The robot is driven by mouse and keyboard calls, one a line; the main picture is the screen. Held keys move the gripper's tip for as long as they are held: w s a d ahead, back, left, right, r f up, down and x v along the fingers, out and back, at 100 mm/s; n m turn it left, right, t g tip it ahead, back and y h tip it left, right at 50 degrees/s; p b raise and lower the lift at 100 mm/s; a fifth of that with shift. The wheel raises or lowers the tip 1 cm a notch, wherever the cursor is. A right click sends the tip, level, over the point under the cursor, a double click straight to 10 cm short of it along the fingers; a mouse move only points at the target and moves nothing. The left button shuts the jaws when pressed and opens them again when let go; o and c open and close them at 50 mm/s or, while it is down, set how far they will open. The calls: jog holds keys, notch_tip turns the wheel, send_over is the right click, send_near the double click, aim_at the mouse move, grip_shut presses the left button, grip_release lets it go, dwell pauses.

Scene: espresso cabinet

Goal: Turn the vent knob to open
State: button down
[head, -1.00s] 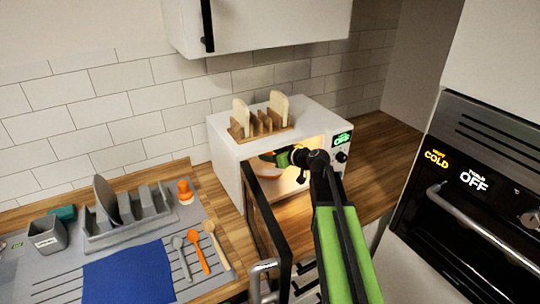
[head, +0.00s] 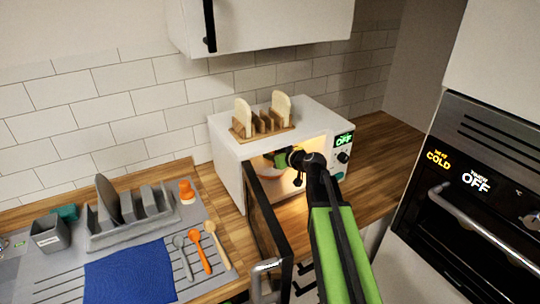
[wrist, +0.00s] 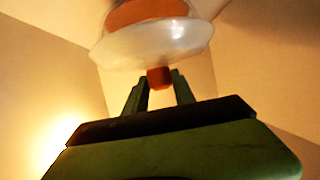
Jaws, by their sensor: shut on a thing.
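An orange shape shows behind or through the cover. My gripper (wrist: 159,86) has its two green fingers on either side of the knob, shut on it. In the head view my gripper (head: 281,160) reaches into the lit, open microwave (head: 228,180), and an orange-rimmed item shows in part beside it. The knob itself is hidden there, and its turn angle cannot be read.
The microwave door (head: 266,220) hangs open at the left of my arm. A wooden rack with bread slices (head: 281,105) stands on top. The microwave's control panel (head: 343,155) is close to the right of my wrist. A dish rack (head: 130,222) and utensils lie left.

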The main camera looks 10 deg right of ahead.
jog(key=shift+a+m+t+h, duration=0.15)
jog(key=shift+m+t+h, duration=0.15)
jog(key=shift+m+h, duration=0.85)
jog(key=shift+a+m+t+h, duration=0.15)
jog(key=shift+m+t+h, duration=0.15)
jog(key=shift+m+h, duration=0.8)
jog(key=shift+h, duration=0.45)
jog(key=c, duration=1)
grip_release()
jog(key=shift+s, duration=0.15)
